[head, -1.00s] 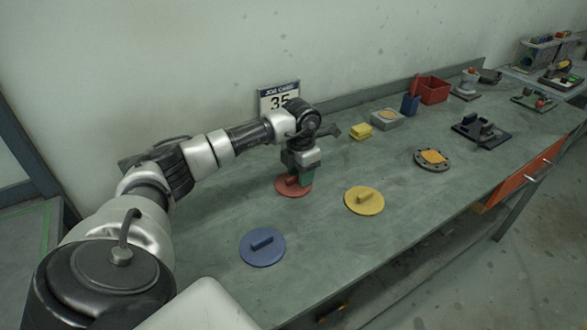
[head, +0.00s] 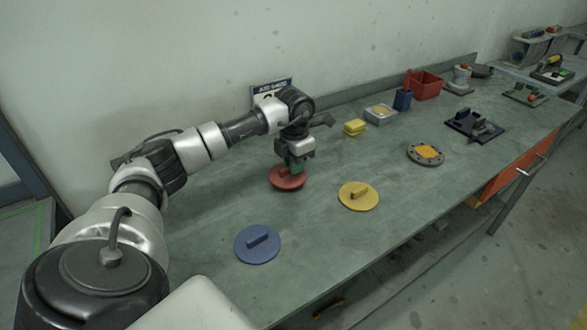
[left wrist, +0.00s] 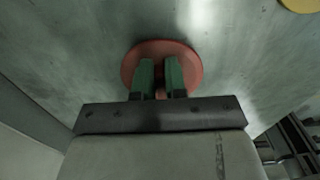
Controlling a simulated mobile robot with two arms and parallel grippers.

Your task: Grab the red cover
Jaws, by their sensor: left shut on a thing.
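The red cover (head: 285,181) is a round disc near the middle of the workbench, below my left gripper (head: 297,168). The gripper points down with its green fingers shut on the cover's raised handle. In the left wrist view the red disc (left wrist: 190,62) spreads around both green fingers (left wrist: 160,68), and the handle is mostly hidden between them. I cannot tell clearly whether the disc touches the bench or is slightly above it. My right gripper is not in view.
A yellow cover (head: 352,201) lies to the right and a blue cover (head: 258,250) nearer the front, on the green-grey bench (head: 320,240). A yellow block (head: 354,128), a flange with an orange centre (head: 426,153) and a red bin (head: 424,86) stand farther right. A number sign (head: 268,92) is behind my arm.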

